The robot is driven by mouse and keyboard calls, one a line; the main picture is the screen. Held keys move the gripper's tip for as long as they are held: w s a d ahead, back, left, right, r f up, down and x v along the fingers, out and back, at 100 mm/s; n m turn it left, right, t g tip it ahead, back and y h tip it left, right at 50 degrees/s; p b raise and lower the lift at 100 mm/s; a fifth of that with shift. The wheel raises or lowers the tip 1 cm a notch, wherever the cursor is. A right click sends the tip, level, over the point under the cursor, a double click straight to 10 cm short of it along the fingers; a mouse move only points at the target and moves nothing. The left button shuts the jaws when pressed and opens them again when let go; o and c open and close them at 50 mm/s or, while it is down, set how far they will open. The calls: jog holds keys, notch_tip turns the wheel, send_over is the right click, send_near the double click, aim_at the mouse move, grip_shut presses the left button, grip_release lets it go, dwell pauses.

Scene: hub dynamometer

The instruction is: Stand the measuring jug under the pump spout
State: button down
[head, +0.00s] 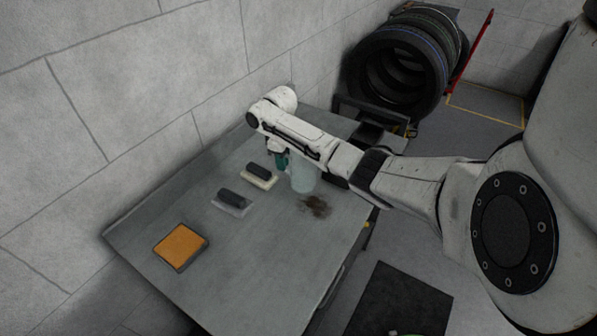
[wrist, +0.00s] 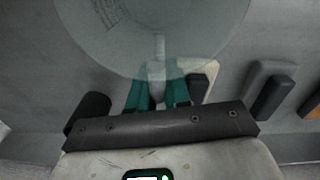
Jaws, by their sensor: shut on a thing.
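The measuring jug (head: 303,179) is a pale, see-through vessel over the grey table, partly hidden by my arm in the head view. In the wrist view the jug (wrist: 150,35) fills the upper middle, its round body seen close up. My gripper (wrist: 157,94) has teal fingers closed on the jug's narrow handle. The gripper also shows in the head view (head: 281,159), just left of the jug. I cannot tell whether the jug's base touches the table. I cannot make out the pump spout in either view.
On the table (head: 150,232) are a dark block on a cream base (head: 258,176), another on a grey base (head: 233,201) and an orange pad (head: 180,246). A brown stain (head: 316,205) lies beside the jug. Tyres (head: 400,65) stand beyond; a block wall runs along the back.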

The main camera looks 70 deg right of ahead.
jog(key=shift+r, duration=0.1)
jog(key=shift+r, duration=0.6)
jog(key=s+a+r+p, duration=0.3)
jog(key=s+r+p, duration=0.3)
jog(key=s+r, duration=0.5)
jog(key=shift+s+a+r, duration=0.25)
jog(key=shift+s+a, duration=0.1)
jog(key=shift+s, duration=0.85)
jog(key=shift+s, duration=0.1)
